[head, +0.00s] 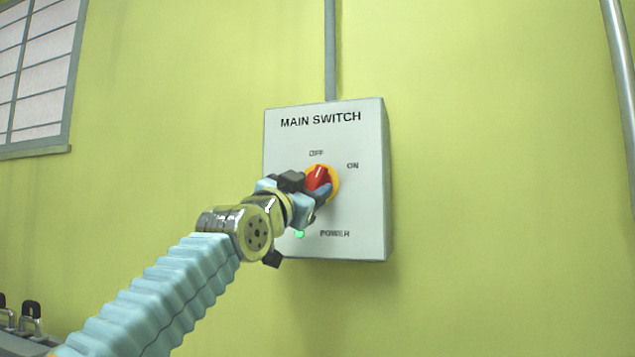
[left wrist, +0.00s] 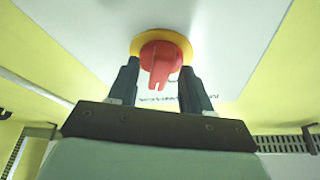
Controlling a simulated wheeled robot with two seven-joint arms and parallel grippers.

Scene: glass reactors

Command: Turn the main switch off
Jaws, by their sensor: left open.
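The main switch is a red rotary knob (head: 319,177) on a yellow ring (head: 335,184), on the front of a grey-white box (head: 360,220). Its handle points roughly up, leaning a little right; the gripper partly covers it, so I cannot tell its exact setting. OFF is printed above the knob and ON to its upper right. A green lamp (head: 299,234) beside POWER looks lit. My left gripper (head: 313,186) is open at the knob. In the left wrist view, its fingers (left wrist: 158,83) stand either side of the red knob (left wrist: 160,62), with gaps visible.
A grey conduit (head: 331,50) runs up the yellow-green wall from the box. A window (head: 40,70) is at the upper left and a metal pipe (head: 620,80) at the right edge. The wall around the box is clear.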

